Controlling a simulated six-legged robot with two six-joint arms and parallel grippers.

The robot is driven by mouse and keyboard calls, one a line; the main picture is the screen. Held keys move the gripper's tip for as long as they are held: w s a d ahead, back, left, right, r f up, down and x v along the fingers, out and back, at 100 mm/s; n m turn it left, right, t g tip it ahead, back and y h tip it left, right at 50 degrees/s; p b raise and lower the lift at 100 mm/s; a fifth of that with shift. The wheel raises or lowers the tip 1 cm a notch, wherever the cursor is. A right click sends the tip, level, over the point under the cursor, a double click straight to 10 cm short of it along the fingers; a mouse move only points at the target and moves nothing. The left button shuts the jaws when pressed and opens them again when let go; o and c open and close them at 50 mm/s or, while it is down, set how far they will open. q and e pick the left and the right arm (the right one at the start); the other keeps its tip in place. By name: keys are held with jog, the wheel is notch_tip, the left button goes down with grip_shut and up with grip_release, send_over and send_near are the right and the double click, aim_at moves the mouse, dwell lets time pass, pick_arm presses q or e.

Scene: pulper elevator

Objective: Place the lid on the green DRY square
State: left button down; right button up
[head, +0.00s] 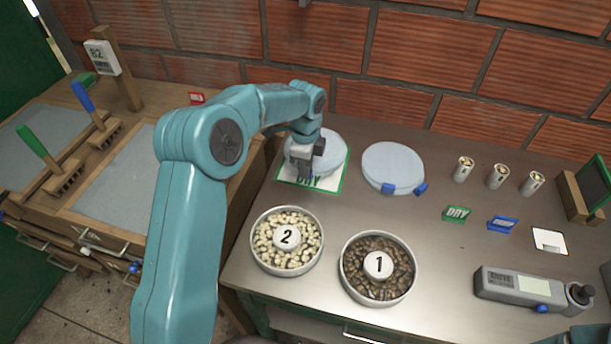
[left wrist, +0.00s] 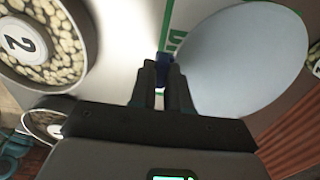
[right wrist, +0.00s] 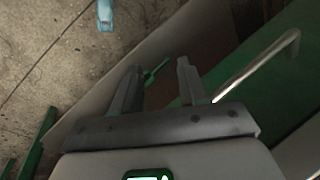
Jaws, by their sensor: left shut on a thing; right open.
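A pale blue round lid (head: 328,160) is over the green-bordered DRY square (head: 341,184), covering much of it; the square's lettering shows at the front. My left gripper (head: 305,178) is shut on the lid's blue tab. In the left wrist view the jaws (left wrist: 162,72) pinch the dark blue tab, and the lid (left wrist: 243,62) extends to the right over the square's green edge. I cannot tell whether the lid touches the square. My right gripper (right wrist: 155,75) is open and empty, away from the worktop items.
A second pale blue lid (head: 392,166) with blue tabs lies right of the square. Bowl 2 (head: 258,257) of pale beans and bowl 1 (head: 345,281) of dark beans stand in front.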

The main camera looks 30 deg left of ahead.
pick_arm(q)
jog(key=shift+f, duration=2.2)
jog(key=shift+f, duration=0.15)
jog(key=c, duration=1.1)
grip_release()
notch_tip(320, 180, up, 12)
jog(key=shift+r, duration=0.2)
